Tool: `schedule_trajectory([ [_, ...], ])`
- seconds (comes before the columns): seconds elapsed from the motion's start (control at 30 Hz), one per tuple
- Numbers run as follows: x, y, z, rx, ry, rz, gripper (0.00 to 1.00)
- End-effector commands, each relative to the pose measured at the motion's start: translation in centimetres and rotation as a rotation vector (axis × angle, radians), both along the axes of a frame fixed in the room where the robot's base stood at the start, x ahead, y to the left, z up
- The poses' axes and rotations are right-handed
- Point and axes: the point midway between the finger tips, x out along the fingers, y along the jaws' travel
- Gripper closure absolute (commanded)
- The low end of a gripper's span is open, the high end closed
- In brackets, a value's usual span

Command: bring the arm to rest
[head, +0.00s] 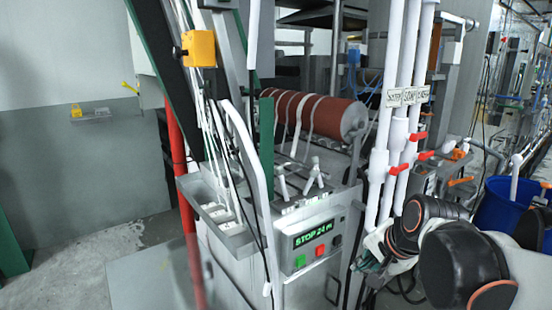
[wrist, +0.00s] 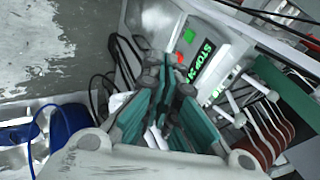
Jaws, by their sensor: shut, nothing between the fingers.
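My arm (head: 455,255) is folded at the lower right of the head view, in front of the machine's right side. My gripper (wrist: 170,82) shows in the wrist view with its teal-lined fingers together and nothing held. In the head view its fingers are hard to make out behind the arm links. In the wrist view the fingers point towards the machine's control panel (wrist: 225,60), apart from it as far as I can tell.
The control panel (head: 316,238) has a green display reading STOP 24. White vertical pipes (head: 393,130) with red valve handles stand close to my arm. A red roller (head: 310,112) lies behind. A blue bin (head: 497,210) is at right. Floor at left is clear.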

Motion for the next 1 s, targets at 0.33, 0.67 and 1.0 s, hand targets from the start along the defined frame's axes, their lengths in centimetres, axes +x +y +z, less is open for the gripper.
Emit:
schedule_trajectory([
  [0.33,-10.0,0.2,0.0,-0.391,-0.070,0.420,1.00],
  [0.67,-15.0,-0.2,-1.4,-0.633,-0.097,0.684,1.00],
  [1.0,-15.3,-0.3,-1.5,-0.656,-0.098,0.708,1.00],
])
